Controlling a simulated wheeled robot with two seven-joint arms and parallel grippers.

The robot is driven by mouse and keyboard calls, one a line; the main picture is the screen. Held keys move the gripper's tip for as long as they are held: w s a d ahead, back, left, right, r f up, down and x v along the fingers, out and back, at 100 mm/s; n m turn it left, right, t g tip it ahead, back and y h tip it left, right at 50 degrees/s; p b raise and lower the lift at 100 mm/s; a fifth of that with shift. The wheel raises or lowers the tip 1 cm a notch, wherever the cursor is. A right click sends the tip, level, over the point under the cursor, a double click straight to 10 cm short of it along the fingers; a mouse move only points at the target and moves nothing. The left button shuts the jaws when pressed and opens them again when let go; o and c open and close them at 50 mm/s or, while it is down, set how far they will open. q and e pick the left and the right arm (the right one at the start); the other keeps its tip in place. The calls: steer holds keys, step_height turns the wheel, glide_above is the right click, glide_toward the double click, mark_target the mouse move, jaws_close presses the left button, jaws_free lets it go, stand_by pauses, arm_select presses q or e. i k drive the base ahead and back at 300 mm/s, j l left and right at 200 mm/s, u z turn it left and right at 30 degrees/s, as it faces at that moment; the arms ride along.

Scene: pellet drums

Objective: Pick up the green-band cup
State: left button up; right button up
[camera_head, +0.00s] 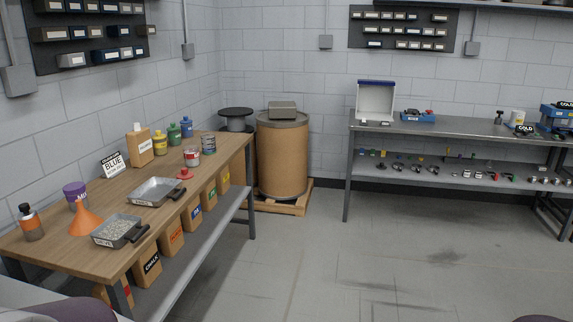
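I cannot make out a cup with a clearly green band. A white cup with a red band (192,157) stands upright on the wooden bench (130,215) at the left. A similar cup with a darker band (208,144) stands behind it to the right; its band colour is too small to tell. A green bottle (174,134) stands near the wall. A pale container (517,117) stands on the far right bench, its markings unclear. Neither gripper shows in this view.
Two metal scoop pans (155,191) (118,231), an orange funnel (85,220) and a purple tub (76,192) occupy the wooden bench. A brown drum (283,155) stands on a pallet in the corner. The grey floor (350,260) between the benches is clear.

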mark_target(209, 145)
steer(key=i, duration=3.1)
steer(key=i+u, duration=0.25)
steer(key=i, duration=0.25)
steer(key=i+l+u, duration=0.2)
steer(key=i, duration=0.3)
steer(key=i+l+u, duration=0.25)
steer(key=i, duration=0.2)
steer(key=i+l+u, duration=0.95)
steer(key=k, duration=0.05)
